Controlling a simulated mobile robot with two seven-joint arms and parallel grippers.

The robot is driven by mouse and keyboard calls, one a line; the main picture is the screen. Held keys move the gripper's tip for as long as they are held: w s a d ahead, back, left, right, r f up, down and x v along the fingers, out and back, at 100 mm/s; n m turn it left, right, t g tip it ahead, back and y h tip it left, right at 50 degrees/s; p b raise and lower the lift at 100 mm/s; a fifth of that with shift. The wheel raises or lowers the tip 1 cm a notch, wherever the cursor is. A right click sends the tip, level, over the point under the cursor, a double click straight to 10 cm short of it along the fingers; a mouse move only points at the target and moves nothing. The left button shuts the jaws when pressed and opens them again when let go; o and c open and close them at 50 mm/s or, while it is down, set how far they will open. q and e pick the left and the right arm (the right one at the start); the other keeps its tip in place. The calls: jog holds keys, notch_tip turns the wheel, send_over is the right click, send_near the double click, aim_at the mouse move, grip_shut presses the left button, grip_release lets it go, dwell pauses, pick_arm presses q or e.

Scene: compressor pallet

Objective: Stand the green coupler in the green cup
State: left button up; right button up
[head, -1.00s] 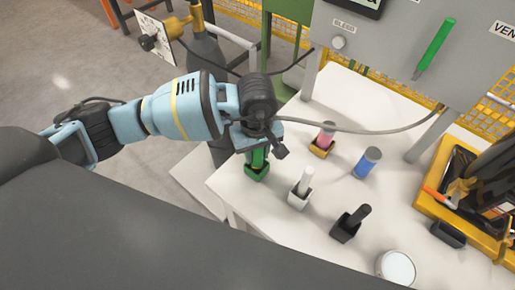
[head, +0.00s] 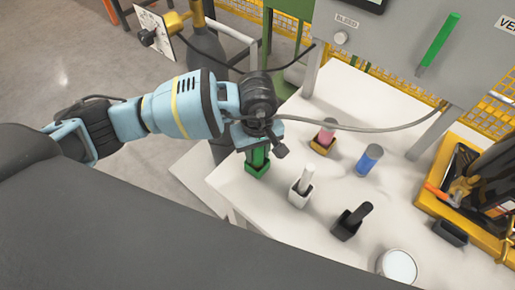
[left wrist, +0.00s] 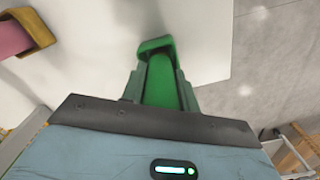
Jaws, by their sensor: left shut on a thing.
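The green coupler (head: 259,155) is upright in the grasp of my left gripper (head: 258,149), which points down over the table's left corner. Its lower end is at the green cup (head: 257,169), and the cup's walls show around it. In the left wrist view the coupler (left wrist: 161,82) runs between the fingers to the green cup (left wrist: 156,44). My left gripper is shut on the coupler. The fingers hide part of it, so I cannot tell how deep it sits. My right gripper is not in view.
On the white table (head: 330,95) stand a white cup with a white piece (head: 302,186), a black cup with a black piece (head: 350,222), a yellow cup with a pink piece (head: 324,138), and a blue cylinder (head: 369,160). A yellow tray (head: 428,200) is at right. A cable hangs across.

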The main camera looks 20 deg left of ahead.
pick_arm(q)
jog(key=shift+f, duration=0.15)
jog(key=o, duration=1.2)
notch_tip(320, 180, up, 8)
jog(key=shift+f, duration=0.1)
dwell(0.4)
